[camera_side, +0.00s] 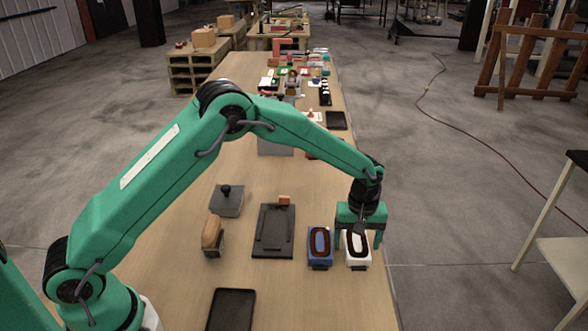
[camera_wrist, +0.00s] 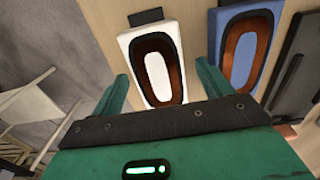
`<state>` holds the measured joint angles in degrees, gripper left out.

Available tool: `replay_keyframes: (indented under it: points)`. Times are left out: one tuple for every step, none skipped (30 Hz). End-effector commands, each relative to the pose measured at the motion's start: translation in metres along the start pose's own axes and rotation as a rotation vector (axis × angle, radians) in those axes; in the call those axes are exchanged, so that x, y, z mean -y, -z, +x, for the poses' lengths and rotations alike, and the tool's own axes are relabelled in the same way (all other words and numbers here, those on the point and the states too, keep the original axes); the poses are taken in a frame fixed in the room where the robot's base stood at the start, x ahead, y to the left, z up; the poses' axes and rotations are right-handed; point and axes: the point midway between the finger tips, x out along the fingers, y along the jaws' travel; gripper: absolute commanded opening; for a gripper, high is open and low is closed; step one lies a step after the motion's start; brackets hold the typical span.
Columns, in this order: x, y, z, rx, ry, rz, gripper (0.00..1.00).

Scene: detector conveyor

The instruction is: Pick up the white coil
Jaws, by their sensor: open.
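The white coil (camera_side: 358,260) is a white block with a dark-edged, copper-brown oval ring and a white centre. It sits near the right edge of the wooden table, and it also shows in the wrist view (camera_wrist: 131,47), top centre. My gripper (camera_side: 360,241) is above it, with one finger on each side in the side view. In the wrist view the green fingers (camera_wrist: 162,84) are spread apart at the coil's near end, with nothing between them but the coil below. I cannot tell whether a finger touches it.
A blue coil (camera_side: 320,260) stands close to the left of the white one, with a narrow gap between. A dark tray (camera_side: 258,247) lies further left, and another dark tray (camera_side: 231,294) at the front. The table's right edge is close to the white coil.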

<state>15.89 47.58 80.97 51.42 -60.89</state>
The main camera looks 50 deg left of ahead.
Motion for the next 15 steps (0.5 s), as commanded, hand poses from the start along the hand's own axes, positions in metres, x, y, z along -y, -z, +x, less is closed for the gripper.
replay_keyframes:
  points:
    - [0.0000,0.0000,-0.0001,0.000,0.000,0.000,0.78]
    - [0.0001,0.0000,-0.0001,0.000,0.000,0.000,0.78]
    - [0.0000,0.0000,-0.0001,0.000,0.000,0.000,0.78]
    - [0.0000,0.0000,-0.0001,0.000,0.000,0.000,0.78]
    - [0.0000,0.0000,-0.0001,0.000,0.000,0.000,0.78]
    - [0.0000,0.0000,-0.0002,0.000,0.000,0.000,0.78]
    - [0.0001,0.0000,-0.0002,0.000,0.000,0.000,0.78]
    - [0.0000,0.0000,-0.0002,0.000,0.000,0.000,0.78]
    - [0.0000,0.0000,-0.0002,0.000,0.000,0.000,0.74]
    - [0.0000,0.0000,-0.0002,0.000,0.000,0.000,0.68]
    - [0.0000,0.0000,-0.0002,0.000,0.000,0.000,0.62]
    - [0.0000,0.0000,-0.0002,0.000,0.000,0.000,0.55]
    - [0.0000,0.0000,-0.0002,0.000,0.000,0.000,0.49]
    - [0.0000,0.0000,-0.0003,0.000,0.000,0.000,0.43]
    - [0.0000,0.0000,-0.0003,0.000,0.000,0.000,0.35]
